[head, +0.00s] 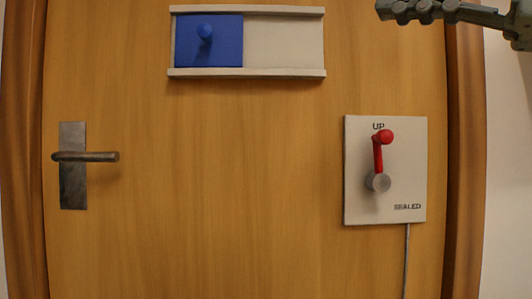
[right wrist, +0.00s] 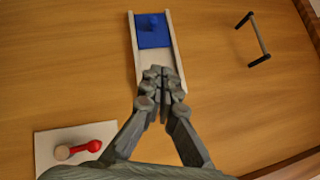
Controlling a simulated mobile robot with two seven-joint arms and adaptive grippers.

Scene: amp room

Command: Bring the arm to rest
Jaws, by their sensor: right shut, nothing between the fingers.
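My right gripper (head: 398,10) is at the upper right of the head view, at the end of my arm coming in from the right edge. In the right wrist view its fingers (right wrist: 163,78) are together with nothing between them, in front of the pale end of a slide track. A gap from the door cannot be judged exactly. A red lever (head: 378,152) points up on a pale panel (head: 360,206) marked "UP" and "SEALED". A blue sliding panel (head: 220,52) with a round knob sits at the left end of its track (head: 290,45). My left gripper is not in view.
The wooden door (head: 230,190) fills most of the view. A metal door handle (head: 95,157) is at its left. A dark bar handle (right wrist: 258,40) shows at the upper right of the right wrist view. A cable (head: 406,260) runs down from the lever panel. The door's middle is clear.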

